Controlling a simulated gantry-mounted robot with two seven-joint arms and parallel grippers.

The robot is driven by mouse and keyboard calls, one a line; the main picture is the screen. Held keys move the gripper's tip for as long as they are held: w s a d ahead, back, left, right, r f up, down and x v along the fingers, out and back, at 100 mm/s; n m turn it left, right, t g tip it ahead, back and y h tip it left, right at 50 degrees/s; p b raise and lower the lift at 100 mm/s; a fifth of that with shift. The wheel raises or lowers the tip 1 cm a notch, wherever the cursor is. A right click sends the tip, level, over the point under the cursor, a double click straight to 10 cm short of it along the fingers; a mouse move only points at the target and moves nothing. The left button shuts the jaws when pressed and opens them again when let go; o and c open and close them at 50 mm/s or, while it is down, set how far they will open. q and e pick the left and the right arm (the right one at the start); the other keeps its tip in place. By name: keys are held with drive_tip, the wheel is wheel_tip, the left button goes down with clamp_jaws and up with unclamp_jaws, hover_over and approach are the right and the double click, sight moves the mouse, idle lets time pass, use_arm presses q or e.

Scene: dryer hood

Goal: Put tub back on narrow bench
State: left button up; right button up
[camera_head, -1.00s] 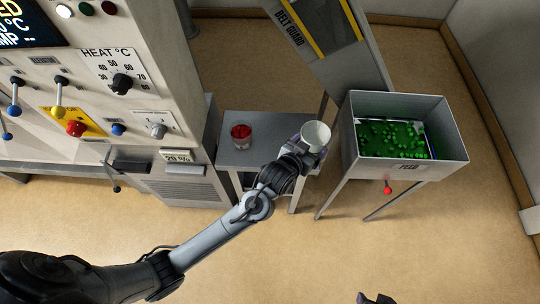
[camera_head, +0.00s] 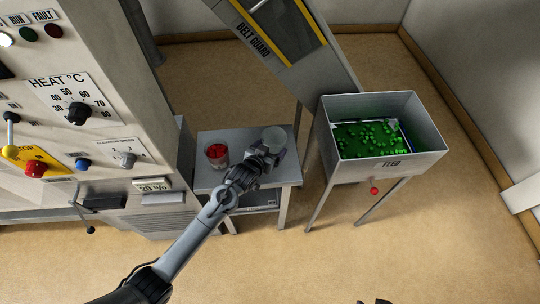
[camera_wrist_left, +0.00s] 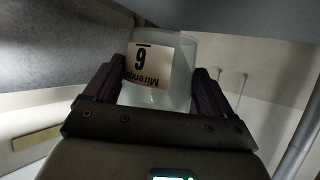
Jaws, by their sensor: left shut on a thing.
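A pale, translucent tub (camera_head: 274,136) is at the right end of the narrow grey bench (camera_head: 245,136). My left gripper (camera_head: 262,153) is shut on the tub from its near side. In the left wrist view the tub (camera_wrist_left: 178,95) is between the two dark fingers (camera_wrist_left: 155,95) and bears a white label with a 6. I cannot tell whether the tub's base touches the bench top. Only dark tips of my right gripper (camera_head: 375,301) show at the bottom edge; its state is unclear.
A tub with red contents (camera_head: 217,155) stands on the left of the bench. The grey feed hopper (camera_head: 390,170) with green pieces stands to the right. The control cabinet (camera_head: 130,120) is on the left, and the belt guard (camera_head: 285,45) rises behind.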

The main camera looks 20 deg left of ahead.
use_arm(q)
drive_tip(key=shift+w+a+f, duration=0.15)
drive_tip(key=shift+f, duration=0.05)
drive_tip(key=shift+f+b, duration=0.35)
drive_tip(key=shift+f, duration=1.5)
drive_tip(key=shift+f, duration=0.2)
drive_tip(key=o, duration=1.1)
drive_tip(key=shift+r, duration=0.15)
